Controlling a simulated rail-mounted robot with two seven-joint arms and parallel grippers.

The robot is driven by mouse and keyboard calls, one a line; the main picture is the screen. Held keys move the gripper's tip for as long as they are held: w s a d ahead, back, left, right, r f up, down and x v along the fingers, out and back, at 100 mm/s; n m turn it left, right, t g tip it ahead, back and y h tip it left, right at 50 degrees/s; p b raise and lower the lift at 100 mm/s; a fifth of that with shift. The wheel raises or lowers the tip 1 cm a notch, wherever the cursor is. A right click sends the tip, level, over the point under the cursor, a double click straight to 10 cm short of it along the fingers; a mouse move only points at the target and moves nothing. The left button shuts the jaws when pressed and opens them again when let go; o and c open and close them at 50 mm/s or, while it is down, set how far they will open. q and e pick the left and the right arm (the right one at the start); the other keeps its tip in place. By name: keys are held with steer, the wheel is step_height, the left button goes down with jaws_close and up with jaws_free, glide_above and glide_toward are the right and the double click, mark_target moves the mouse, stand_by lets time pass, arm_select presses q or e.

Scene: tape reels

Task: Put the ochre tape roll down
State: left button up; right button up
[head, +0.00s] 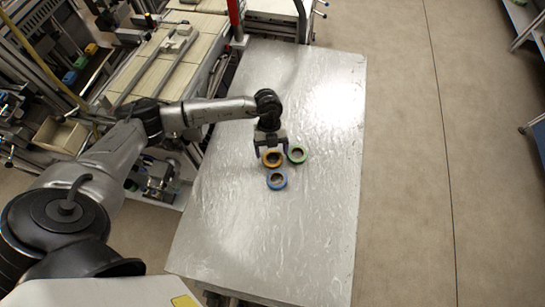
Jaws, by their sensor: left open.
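The ochre tape roll (272,159) lies on the metal table (320,220), near the table's middle. A green roll (297,154) lies just to its right, and a blue roll (277,180) lies just below it in the head view. My left gripper (271,152) is over the ochre roll, pointing down, with its fingers apart. One finger shows at the roll's left side and the other near its right side. Whether the fingers touch the roll is too small to tell. My right gripper is not in view.
A conveyor-like bench (150,65) with rails stands at the upper left. A cardboard-coloured bin (60,135) sits at the left. The table's right half and its near end are clear. Open floor (410,180) lies to the right of the table.

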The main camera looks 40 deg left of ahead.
mark_target(272, 160)
arm_select(q)
steer(key=shift+x, duration=1.55)
steer(key=shift+c, duration=0.5)
steer(key=c, duration=0.7)
steer(key=shift+o, duration=0.2)
steer(key=shift+r, duration=0.1)
